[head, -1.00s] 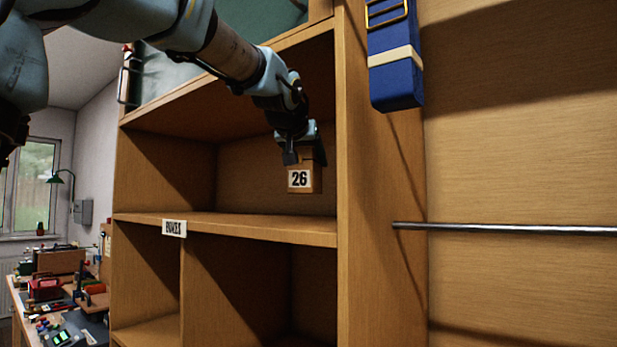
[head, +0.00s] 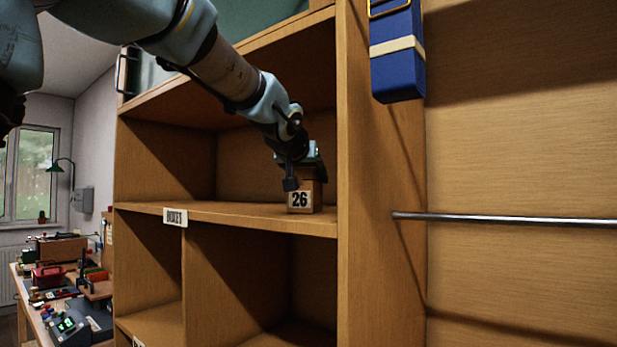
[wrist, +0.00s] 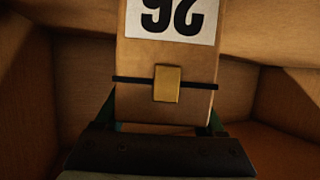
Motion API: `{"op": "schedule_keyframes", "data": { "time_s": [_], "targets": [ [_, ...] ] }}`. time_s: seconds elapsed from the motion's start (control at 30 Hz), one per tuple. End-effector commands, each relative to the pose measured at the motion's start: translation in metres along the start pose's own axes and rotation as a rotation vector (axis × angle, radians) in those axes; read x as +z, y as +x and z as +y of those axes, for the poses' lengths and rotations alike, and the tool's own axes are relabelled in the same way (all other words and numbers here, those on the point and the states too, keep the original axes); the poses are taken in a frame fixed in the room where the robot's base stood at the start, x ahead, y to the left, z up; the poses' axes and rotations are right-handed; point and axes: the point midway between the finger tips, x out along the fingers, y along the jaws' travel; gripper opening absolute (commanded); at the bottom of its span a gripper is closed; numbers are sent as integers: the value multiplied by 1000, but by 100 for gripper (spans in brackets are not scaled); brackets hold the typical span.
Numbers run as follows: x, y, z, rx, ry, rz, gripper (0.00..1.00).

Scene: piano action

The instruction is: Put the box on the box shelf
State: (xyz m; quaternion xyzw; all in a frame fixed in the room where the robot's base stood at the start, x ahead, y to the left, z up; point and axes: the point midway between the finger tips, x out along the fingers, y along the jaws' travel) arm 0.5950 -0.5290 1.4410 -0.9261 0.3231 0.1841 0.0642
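The box (head: 300,199) is small and brown with a white "26" label. It is upright at the right end of the box shelf (head: 235,213), whose front edge carries a white label. Its base appears to meet the shelf board, though I cannot tell whether its weight rests there. My gripper (head: 304,173) reaches down onto the box's top. In the wrist view the box (wrist: 165,60) shows its upside-down label, a dark strap and a brass clasp. My gripper's fingers (wrist: 162,122) lie against both its sides, shut on it; the fingertips are partly hidden.
The upright cabinet panel (head: 375,250) stands close to the box's right. The shelf left of the box is clear. A blue strapped case (head: 397,65) hangs at upper right, above a metal rod (head: 500,218). A cluttered workbench (head: 60,290) is at lower left.

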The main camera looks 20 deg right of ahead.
Motion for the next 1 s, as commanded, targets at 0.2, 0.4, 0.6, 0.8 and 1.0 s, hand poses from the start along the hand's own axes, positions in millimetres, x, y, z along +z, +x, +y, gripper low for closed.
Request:
{"op": "schedule_keyframes", "data": {
  "time_s": [0.2,0.4,0.6,0.8,1.0],
  "targets": [
    [0,0,0,0,0,-1,97],
    [0,0,0,0,0,0,100],
    [-2,-5,0,0,0,2,100],
    [0,-41,1,1,0,5,100],
    [1,-83,0,1,0,4,100]
  ]
}}
